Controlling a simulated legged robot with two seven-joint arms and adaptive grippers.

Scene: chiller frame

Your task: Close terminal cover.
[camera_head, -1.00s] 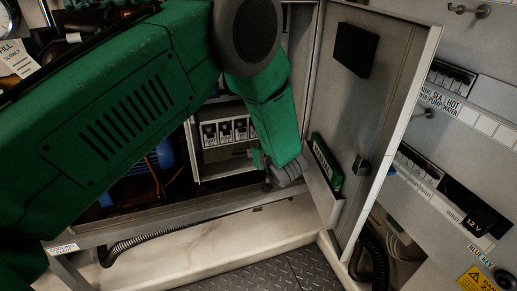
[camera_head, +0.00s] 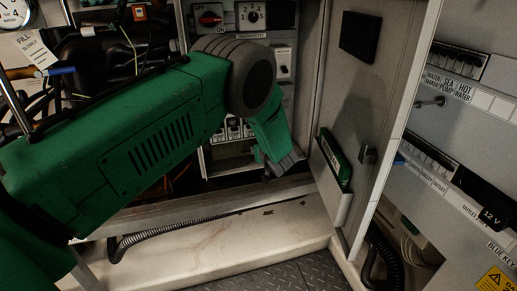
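The terminal row (camera_head: 236,128) sits low inside the open cabinet, in a pale frame largely hidden behind my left arm. I cannot clearly make out its cover or how far it stands open. My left gripper (camera_head: 278,169) points down just right of the terminal frame, above the cabinet's lower sill. It is dark and small here, so its finger opening is unclear. No object shows clearly in it. My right gripper is not in view.
The grey cabinet door (camera_head: 378,90) stands open to the right, with a latch (camera_head: 368,154) and a pocket holding a green booklet (camera_head: 334,160). A red rotary switch (camera_head: 209,17) is above. A pale ledge (camera_head: 220,232) runs below. A labelled switch panel (camera_head: 455,130) is far right.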

